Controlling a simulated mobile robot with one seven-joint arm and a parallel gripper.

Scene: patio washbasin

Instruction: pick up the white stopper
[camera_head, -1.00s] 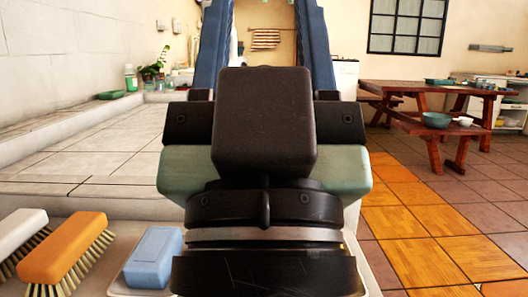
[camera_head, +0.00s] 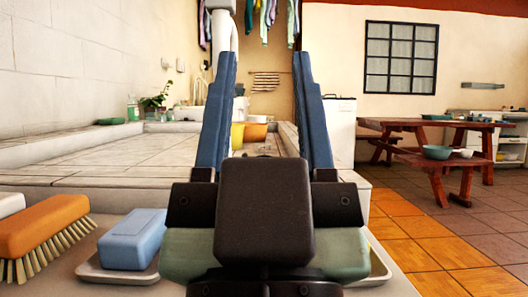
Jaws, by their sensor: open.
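I cannot make out a white stopper in this view. It may be hidden behind my gripper (camera_head: 264,68). The gripper fills the centre, seen from behind, with its two long blue fingers pointing away from me. The fingers are wide apart, and nothing shows held between them. The gap frames the far end of the tiled counter, a yellow container (camera_head: 237,136) and an orange container (camera_head: 256,132).
At near left are an orange brush (camera_head: 42,226), part of a white brush (camera_head: 10,203) and a blue block (camera_head: 134,239) on a white dish (camera_head: 120,274). The pale tiled counter (camera_head: 105,152) lies beyond. A wooden picnic table (camera_head: 400,124) with a green bowl (camera_head: 436,152) stands at right on open floor.

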